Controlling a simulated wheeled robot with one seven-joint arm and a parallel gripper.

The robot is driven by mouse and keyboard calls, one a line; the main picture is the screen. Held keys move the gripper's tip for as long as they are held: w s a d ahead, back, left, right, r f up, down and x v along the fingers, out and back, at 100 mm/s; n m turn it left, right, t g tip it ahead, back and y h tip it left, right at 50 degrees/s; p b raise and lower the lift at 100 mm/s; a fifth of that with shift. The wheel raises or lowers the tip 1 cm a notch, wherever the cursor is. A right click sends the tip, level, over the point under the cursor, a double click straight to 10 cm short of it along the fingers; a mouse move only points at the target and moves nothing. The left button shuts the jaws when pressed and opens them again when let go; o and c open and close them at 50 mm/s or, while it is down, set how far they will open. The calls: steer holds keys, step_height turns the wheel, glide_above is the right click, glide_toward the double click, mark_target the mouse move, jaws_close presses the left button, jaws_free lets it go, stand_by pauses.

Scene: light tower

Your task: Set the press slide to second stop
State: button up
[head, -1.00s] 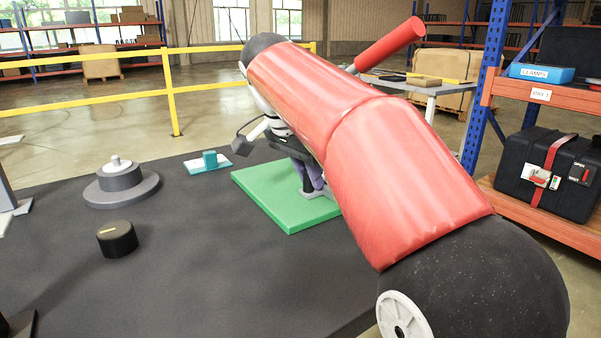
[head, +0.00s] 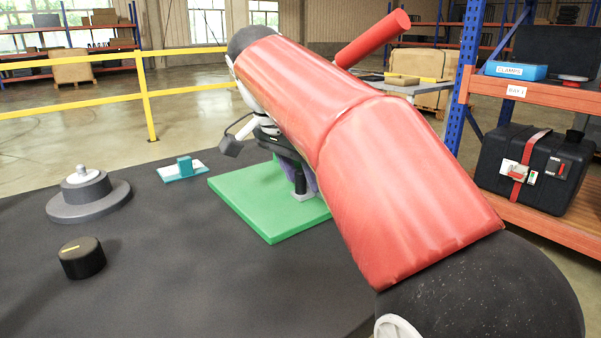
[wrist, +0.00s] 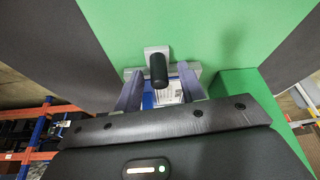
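A black rounded handle (wrist: 159,70) stands on a grey metal bracket against a green panel in the wrist view. I cannot tell for sure that it is the press slide, and no stop marks are readable. My gripper (wrist: 160,76) is open, with one finger on each side of the handle and gaps visible between. A white label shows behind the fingers.
On the dark table are a black knob with a yellow mark (head: 82,258), a stepped grey round piece (head: 88,195) and a teal block on a pale plate (head: 184,168). A shelf (head: 545,215) with a black case (head: 532,165) stands at the right. A yellow rail (head: 146,95) runs behind.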

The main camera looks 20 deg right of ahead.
steer(key=p+v, duration=0.1)
steer(key=v, duration=0.6)
steer(key=shift+r+p, duration=0.3)
steer(key=d+f+m, duration=0.1)
steer(key=f, duration=0.1)
steer(key=f+m, duration=0.1)
steer(key=f, duration=0.2)
steer(key=w+d+f+m+g, duration=0.1)
steer(key=f, duration=0.1)
steer(key=shift+w+d+f+m, duration=0.1)
steer(key=shift+d+f+m, duration=0.1)
steer(key=shift+d+m, duration=0.1)
jaws_close()
